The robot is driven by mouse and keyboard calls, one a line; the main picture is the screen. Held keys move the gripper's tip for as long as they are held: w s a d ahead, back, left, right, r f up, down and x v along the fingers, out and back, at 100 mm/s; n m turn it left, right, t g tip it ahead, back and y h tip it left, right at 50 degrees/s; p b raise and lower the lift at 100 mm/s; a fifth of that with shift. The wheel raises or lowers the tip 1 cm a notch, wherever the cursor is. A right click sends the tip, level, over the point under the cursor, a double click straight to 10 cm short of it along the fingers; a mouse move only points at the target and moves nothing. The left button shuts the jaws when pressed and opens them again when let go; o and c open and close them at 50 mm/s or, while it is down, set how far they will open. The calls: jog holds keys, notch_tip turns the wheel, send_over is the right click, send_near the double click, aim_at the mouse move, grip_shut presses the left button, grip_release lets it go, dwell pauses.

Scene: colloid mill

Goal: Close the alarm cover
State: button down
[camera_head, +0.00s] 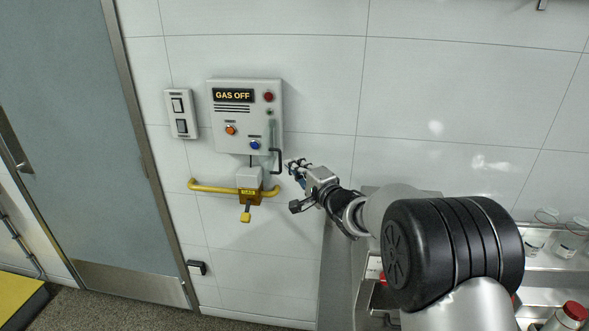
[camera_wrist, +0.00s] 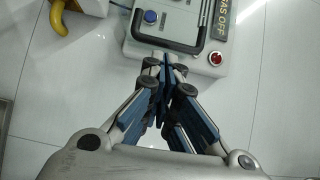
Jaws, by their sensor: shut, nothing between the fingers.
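The alarm cover (camera_head: 272,138) is a clear pane on the right part of the grey gas alarm box (camera_head: 221,122). In the head view it shows as a narrow pale-green strip, seemingly swung out from the box face, with a dark bent handle (camera_head: 279,161) at its lower end. In the wrist view a dark frame (camera_wrist: 166,44), apparently the cover's, lies over the box face near the blue button (camera_wrist: 150,17). My gripper (camera_head: 289,164) is shut and empty, just right of the handle. Its fingertips (camera_wrist: 166,62) are at the frame's near edge; contact is unclear.
A two-switch plate (camera_head: 181,113) is left of the box. A yellow gas pipe (camera_head: 205,188) with a valve (camera_head: 248,196) runs below. A grey door (camera_head: 75,130) is at left. Shelves with jars (camera_head: 567,318) stand at lower right. The wall above my arm is clear.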

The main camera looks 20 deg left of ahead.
jog(key=shift+a, duration=0.25)
jog(key=shift+a, duration=0.1)
jog(key=shift+s+a, duration=0.45)
jog(key=shift+s, duration=0.05)
jog(key=shift+a, duration=0.1)
